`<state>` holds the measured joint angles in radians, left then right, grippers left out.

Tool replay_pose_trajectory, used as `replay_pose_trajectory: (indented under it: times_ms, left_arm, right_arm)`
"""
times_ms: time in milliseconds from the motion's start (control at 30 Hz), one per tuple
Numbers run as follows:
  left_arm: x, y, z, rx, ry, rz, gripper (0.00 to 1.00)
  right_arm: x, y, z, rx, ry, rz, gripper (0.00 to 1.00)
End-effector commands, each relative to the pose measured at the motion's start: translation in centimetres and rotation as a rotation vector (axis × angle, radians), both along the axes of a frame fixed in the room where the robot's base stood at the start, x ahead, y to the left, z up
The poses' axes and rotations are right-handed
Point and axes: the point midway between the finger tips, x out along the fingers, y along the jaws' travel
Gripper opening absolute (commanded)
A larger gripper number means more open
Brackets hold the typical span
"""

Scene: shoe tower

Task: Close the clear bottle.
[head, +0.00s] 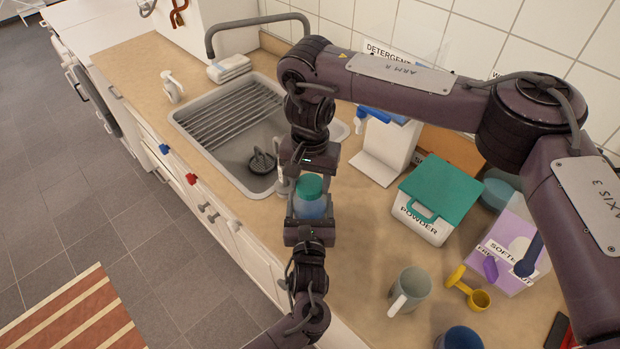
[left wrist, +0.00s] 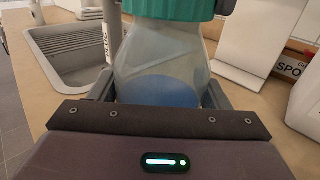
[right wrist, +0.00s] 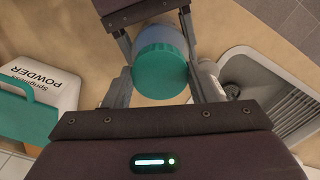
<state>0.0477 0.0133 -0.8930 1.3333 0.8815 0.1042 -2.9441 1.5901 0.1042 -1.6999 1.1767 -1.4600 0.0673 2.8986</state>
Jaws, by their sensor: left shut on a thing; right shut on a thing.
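The clear bottle (head: 309,208), with blue liquid inside, stands upright in front of the sink, with a green cap (head: 309,186) at its top. In the left wrist view, the bottle body (left wrist: 160,60) fills the middle, with the cap (left wrist: 175,8) at the top edge. My left gripper (head: 309,214) is shut on the bottle body from the near side. My right gripper (head: 308,182) is shut on the green cap from the far side. The right wrist view shows the cap (right wrist: 160,72) between its fingers. The bottle's neck is hidden, so I cannot tell how tightly the cap sits.
The sink (head: 225,150) lies to the left, with a black plug in it. The powder box (head: 425,222), the softener box (head: 515,250), a grey mug (head: 410,288) and a yellow scoop (head: 475,295) stand to the right. Bare counter lies between the bottle and the powder box.

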Motion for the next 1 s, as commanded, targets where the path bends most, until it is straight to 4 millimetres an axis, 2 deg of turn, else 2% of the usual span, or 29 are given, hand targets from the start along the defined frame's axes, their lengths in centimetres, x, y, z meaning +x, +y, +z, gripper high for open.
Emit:
replay_pose_trajectory:
  times_ms: [200, 233, 400, 667, 1000]
  left_arm:
    - [-0.1, 0.0, -0.1, 0.001, 0.003, 0.0, 0.07]
    - [-0.1, 0.0, -0.1, 0.001, 0.003, 0.0, 0.07]
    - [-0.1, 0.0, -0.1, 0.001, 0.003, 0.0, 0.07]
    - [-0.1, 0.0, -0.1, 0.001, 0.003, 0.0, 0.07]
    - [-0.1, 0.0, -0.1, 0.001, 0.003, 0.0, 0.07]
  right_arm:
    - [0.1, 0.0, 0.1, 0.0, -0.002, 0.0, 0.31]
    - [0.1, 0.0, 0.1, 0.0, -0.002, 0.001, 0.54]
    - [0.1, 0.0, 0.1, 0.001, -0.001, 0.002, 0.73]
    - [0.0, 0.0, 0.2, 0.0, -0.001, 0.003, 0.73]
    - [0.1, 0.0, 4.1, -0.002, -0.004, 0.004, 0.73]
